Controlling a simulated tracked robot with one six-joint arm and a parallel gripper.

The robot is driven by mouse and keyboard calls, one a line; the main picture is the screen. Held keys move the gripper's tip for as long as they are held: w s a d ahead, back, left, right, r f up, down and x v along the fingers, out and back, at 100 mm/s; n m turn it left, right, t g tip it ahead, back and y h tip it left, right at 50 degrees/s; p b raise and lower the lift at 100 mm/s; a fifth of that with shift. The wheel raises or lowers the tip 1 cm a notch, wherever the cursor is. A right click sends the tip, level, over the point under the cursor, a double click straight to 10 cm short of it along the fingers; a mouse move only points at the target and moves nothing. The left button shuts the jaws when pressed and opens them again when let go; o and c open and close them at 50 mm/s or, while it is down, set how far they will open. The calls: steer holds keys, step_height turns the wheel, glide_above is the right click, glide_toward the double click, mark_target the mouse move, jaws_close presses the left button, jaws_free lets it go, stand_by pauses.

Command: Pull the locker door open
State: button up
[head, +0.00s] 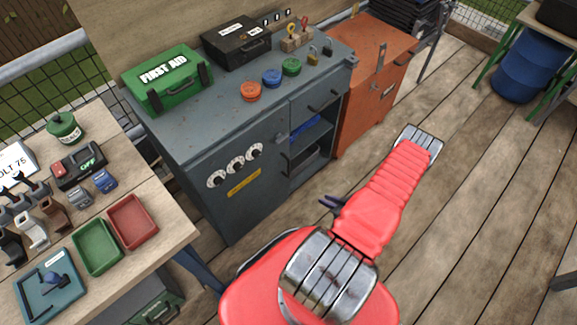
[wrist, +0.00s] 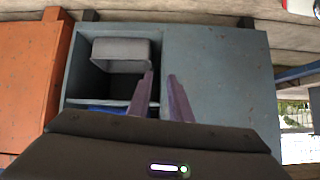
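A grey-blue workbench cabinet has a closed front door (head: 237,170) with three white dials and a yellow label. I cannot tell which of these is the task's locker door. My gripper (head: 332,203) shows as dark purple fingertips in front of the cabinet, partly hidden by my red arm. In the wrist view my gripper (wrist: 164,84) has its fingers apart with nothing between them.
The open compartment holds a grey bin (wrist: 120,50) and a blue item (head: 305,128). A first-aid box (head: 168,80) and a black case (head: 237,43) sit on the cabinet top. A wooden table (head: 165,245) stands at left.

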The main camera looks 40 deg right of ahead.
step_height(320, 180, up, 2)
steer(key=w+a+r+n+t+y, duration=0.1)
steer(key=w+a+t, duration=0.1)
steer(key=w+t, duration=0.1)
steer(key=n+t+y, duration=0.2)
steer(key=t+y, duration=0.1)
steer(key=t, duration=0.1)
glide_toward(288, 166)
steer(key=v, duration=0.4)
steer(key=shift+w+d+f, duration=0.15)
steer(key=shift+w+f, duration=0.1)
steer(key=shift+w, duration=0.2)
steer(key=shift+x, duration=6.7)
steer(key=shift+d+f, duration=0.1)
steer(key=shift+c, duration=0.6)
jaws_close()
